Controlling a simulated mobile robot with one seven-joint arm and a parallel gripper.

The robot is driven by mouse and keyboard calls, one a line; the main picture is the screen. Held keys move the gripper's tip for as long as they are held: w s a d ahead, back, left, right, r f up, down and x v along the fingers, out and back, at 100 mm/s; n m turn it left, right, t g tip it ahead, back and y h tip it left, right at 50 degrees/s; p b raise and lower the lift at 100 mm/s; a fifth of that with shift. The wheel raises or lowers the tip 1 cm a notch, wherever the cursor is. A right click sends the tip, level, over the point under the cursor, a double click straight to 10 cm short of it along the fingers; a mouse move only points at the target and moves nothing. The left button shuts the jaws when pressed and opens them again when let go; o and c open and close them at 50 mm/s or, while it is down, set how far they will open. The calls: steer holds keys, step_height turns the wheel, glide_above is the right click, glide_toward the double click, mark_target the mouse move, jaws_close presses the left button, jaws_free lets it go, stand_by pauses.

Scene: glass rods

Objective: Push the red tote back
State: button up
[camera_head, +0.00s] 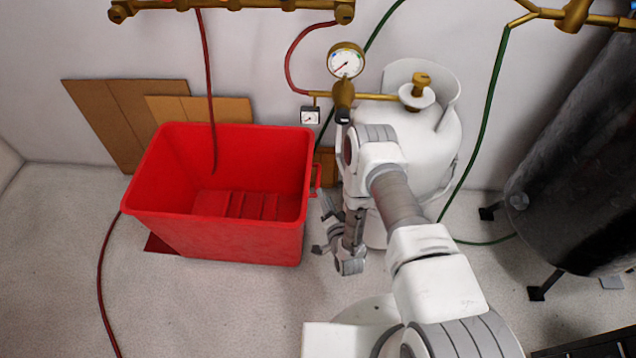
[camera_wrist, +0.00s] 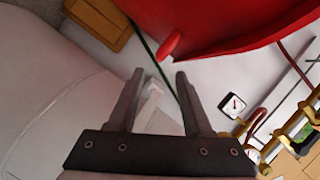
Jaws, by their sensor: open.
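The red tote (camera_head: 235,240) is an open-topped red bin standing on the floor near the back wall. It looks empty, with ribs showing on its inside bottom, and a handle sticks out on its right side. In the wrist view the tote (camera_wrist: 235,25) fills the top right, with its handle near the fingers. My gripper (camera_head: 333,250) is just right of the tote's right side, low beside the white gas cylinder. In the wrist view the gripper (camera_wrist: 160,80) has its two fingers apart with nothing between them. I cannot tell whether any part of it touches the tote.
The white gas cylinder (camera_head: 440,150) with a brass valve stands right behind my arm. A pressure gauge (camera_head: 346,60) and brass pipes are on the wall. Red and green hoses hang nearby. Cardboard (camera_head: 120,115) leans behind the tote. Floor (camera_head: 200,310) in front of it is mostly clear.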

mark_target(318, 179)
steer(key=b+x, duration=0.3)
steer(key=x, duration=0.6)
steer(key=shift+w+f, duration=0.1)
steer(key=shift+w, duration=0.1)
jaws_close()
stand_by(1.0)
